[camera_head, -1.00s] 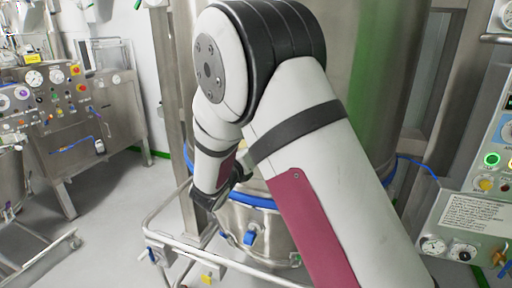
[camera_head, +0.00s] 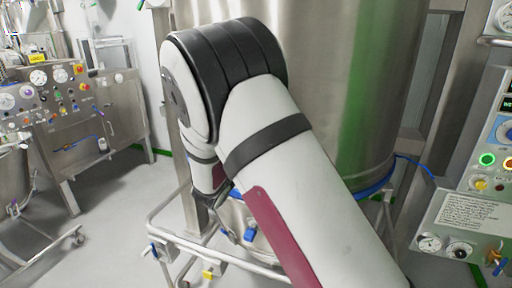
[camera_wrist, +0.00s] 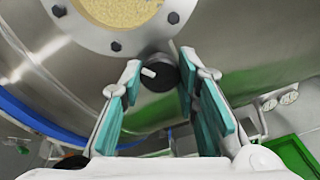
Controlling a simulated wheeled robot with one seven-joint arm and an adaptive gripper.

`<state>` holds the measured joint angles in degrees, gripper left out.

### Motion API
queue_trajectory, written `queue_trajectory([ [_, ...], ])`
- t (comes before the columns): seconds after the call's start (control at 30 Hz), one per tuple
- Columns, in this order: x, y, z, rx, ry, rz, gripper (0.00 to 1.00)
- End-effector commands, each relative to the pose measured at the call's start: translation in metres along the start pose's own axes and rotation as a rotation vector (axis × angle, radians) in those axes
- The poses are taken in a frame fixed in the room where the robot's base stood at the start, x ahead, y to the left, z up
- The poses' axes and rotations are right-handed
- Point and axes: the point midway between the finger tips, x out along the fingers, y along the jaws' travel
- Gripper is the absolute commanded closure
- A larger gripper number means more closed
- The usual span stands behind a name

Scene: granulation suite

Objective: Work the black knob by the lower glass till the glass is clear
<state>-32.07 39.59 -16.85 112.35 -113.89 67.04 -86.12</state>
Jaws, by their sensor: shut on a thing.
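The black knob (camera_wrist: 162,80) is a dark round cap with a small white peg on its face, in the middle of the wrist view. It sits on the steel vessel wall just below a round sight glass (camera_wrist: 116,8). The glass has a bolted steel ring and looks covered with pale yellow grains; its top is cut off by the picture edge. My gripper (camera_wrist: 160,70) is shut on the knob, with one teal-padded finger on each side of it. In the head view my arm hides the knob and the glass.
The tall steel vessel (camera_head: 330,70) fills the space behind my arm. A tubular frame (camera_head: 225,259) runs low in front of it. A control panel (camera_head: 470,210) stands close on the right. Another machine (camera_head: 90,140) stands at the left, with open floor between.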

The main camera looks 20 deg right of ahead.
Motion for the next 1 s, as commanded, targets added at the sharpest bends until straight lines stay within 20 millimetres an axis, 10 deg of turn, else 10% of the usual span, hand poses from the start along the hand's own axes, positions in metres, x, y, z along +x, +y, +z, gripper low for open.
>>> queue_trajectory([
  [0.4, 0.0, 0.001, -0.001, -0.007, 0.002, 0.002, 0.99],
  [0.43, 0.0, 0.001, -0.001, -0.007, 0.002, 0.002, 0.64],
  [0.5, 0.0, 0.001, -0.001, -0.007, 0.001, 0.002, 0.5],
  [1.0, -0.019, 0.001, 0.001, -0.004, -0.002, 0.004, 0.5],
])
